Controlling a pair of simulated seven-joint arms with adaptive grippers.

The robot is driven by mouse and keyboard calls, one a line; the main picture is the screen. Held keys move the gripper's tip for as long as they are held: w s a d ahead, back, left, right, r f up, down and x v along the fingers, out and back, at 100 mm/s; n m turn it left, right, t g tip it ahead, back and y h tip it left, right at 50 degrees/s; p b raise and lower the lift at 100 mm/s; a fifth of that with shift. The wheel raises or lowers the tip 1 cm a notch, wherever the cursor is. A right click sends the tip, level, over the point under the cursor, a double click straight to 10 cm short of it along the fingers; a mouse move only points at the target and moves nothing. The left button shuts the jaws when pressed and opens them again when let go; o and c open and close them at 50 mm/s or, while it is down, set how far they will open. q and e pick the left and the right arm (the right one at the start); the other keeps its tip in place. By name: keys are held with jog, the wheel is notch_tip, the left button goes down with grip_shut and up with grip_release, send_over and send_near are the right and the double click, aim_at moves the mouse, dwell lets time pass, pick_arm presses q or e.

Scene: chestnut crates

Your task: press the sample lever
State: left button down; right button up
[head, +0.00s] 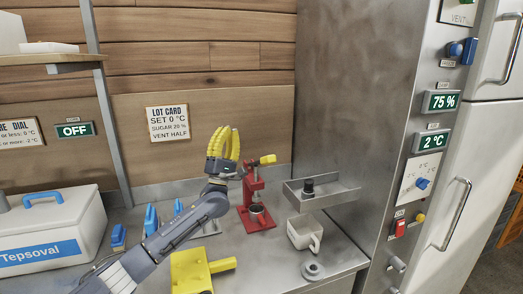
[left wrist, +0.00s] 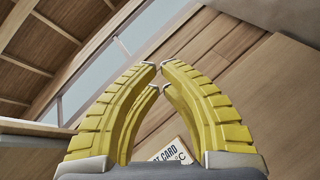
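A red stand (head: 254,205) with a lever ending in a yellow grip (head: 267,159) stands on the steel counter. This looks like the sample lever; its grip sticks out to the right near the top. A small round cup (head: 258,213) sits in its base. My left gripper (head: 225,130) is left of the lever and a little higher, with its yellow fingers pointing up. In the left wrist view its fingertips (left wrist: 159,67) come together with nothing between them. In the head view the gripper looks close to the lever; I cannot tell whether they touch. My right gripper is out of view.
A white mug (head: 304,232) and a steel tray (head: 322,196) are right of the stand. A yellow scoop-like thing (head: 190,272) lies in front. Blue-handled items (head: 151,220) and a white cool box (head: 50,240) are left. A steel cabinet (head: 345,110) rises at right.

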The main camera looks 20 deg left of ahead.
pick_arm(q)
notch_tip(320, 180, up, 3)
jog(key=s+d+m+g+h, duration=0.1)
jog(key=s+m+g+h, duration=0.2)
jog(key=m+g+h, duration=1.05)
notch_tip(320, 180, down, 8)
jog(key=d+m+g, duration=0.1)
jog(key=m, duration=1)
jog(key=shift+w+d+f+m, duration=0.15)
jog(key=shift+w+d+m, duration=0.15)
jog(key=shift+d+m, duration=0.1)
jog(key=x, duration=1)
jog(key=shift+d, duration=0.15)
jog(key=shift+s+d+f, duration=0.15)
jog(key=shift+s+f, duration=0.05)
jog(key=shift+f, duration=0.4)
jog(key=shift+s+d+f, duration=0.15)
jog(key=shift+s+f, duration=0.15)
jog(key=shift+f, duration=0.3)
jog(key=shift+s+d+f, duration=0.15)
jog(key=shift+s+f, duration=0.15)
jog(key=shift+f, duration=0.25)
